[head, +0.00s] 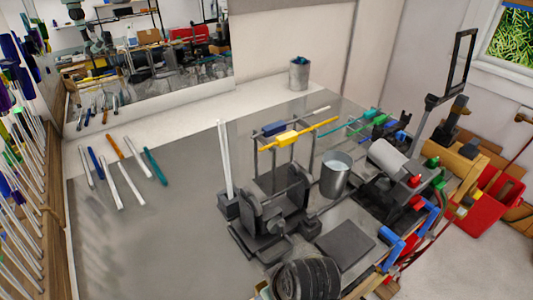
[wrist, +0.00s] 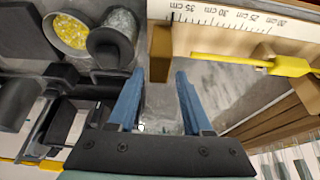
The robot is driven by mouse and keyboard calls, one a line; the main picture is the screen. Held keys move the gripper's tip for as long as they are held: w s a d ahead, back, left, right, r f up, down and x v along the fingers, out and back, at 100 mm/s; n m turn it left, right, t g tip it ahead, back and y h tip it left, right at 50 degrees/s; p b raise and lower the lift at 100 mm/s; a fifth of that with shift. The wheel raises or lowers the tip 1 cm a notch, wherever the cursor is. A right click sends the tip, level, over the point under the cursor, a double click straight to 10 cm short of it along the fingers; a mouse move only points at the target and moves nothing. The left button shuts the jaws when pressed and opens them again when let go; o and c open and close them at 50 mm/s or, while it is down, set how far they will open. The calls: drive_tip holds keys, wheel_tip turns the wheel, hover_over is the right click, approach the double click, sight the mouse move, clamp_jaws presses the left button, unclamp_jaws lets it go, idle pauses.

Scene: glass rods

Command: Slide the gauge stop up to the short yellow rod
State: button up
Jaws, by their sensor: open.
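In the wrist view, a ruler scale (wrist: 225,18) marked in cm runs along the top of a wooden gauge. A brown wooden block that looks like the gauge stop (wrist: 160,54) stands at its left end. A yellow rod (wrist: 222,58) with a thicker yellow block on it lies to the right, its tip a small gap from the stop. My gripper (wrist: 160,74) is open, its blue fingers pointing at the stop. I cannot tell whether the fingertips overlap its sides. I cannot make out the gauge or my gripper in the head view.
Several loose rods (head: 117,147) lie left.

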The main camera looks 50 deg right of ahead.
drive_tip(key=shift+p+x, duration=0.3)
drive_tip(key=shift+x, duration=1.8)
clamp_jaws()
drive_tip(key=shift+w+r, duration=0.1)
